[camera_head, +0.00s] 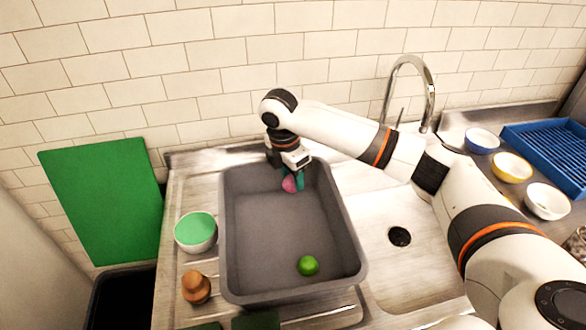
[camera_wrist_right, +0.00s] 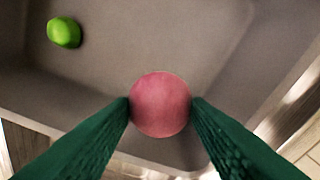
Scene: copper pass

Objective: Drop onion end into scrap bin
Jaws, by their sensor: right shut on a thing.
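A pinkish-red onion end (camera_head: 289,184) is held by my right gripper (camera_head: 294,182) over the far part of a grey bin (camera_head: 229,230). In the right wrist view the onion end (camera_wrist_right: 160,104) sits between the two green fingers of my right gripper (camera_wrist_right: 160,108), which touch it on both sides. The grey bin's floor (camera_wrist_right: 150,60) shows below it. I cannot tell exactly how high above the floor it is. My left gripper is not in view.
A green round item (camera_head: 308,265) lies in the grey bin near its front. A green-topped bowl (camera_head: 196,232) and a brown wooden object (camera_head: 196,287) stand left of it. A faucet (camera_head: 411,75) rises behind the sink; bowls (camera_head: 512,167) and a blue rack (camera_head: 548,150) are at right.

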